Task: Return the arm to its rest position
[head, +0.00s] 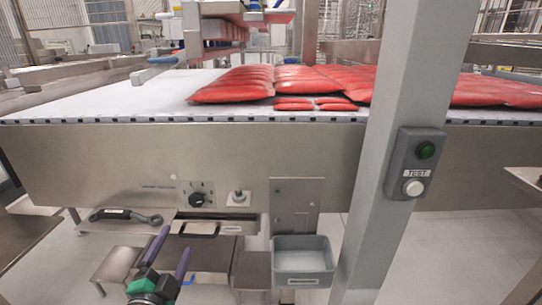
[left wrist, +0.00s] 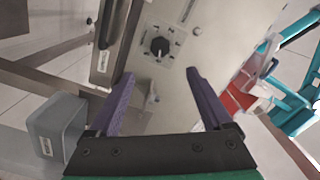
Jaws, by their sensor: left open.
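My left gripper (head: 172,248) is at the bottom of the head view, below and in front of the conveyor's control panel. Its two purple fingers stand apart with nothing between them. In the left wrist view the open gripper (left wrist: 158,80) points toward the metal panel (left wrist: 178,100) with a black rotary knob (left wrist: 160,46). The knob lies beyond the fingertips. I cannot tell the exact gap to the panel. My right gripper is not seen in either view.
The conveyor (head: 110,97) carries red packages (head: 235,88). A grey post (head: 400,110) with a test button box (head: 415,165) stands at right. A grey bin (head: 303,265) hangs below the panel, right of my left gripper. A black handle tool (head: 125,216) lies on a low shelf.

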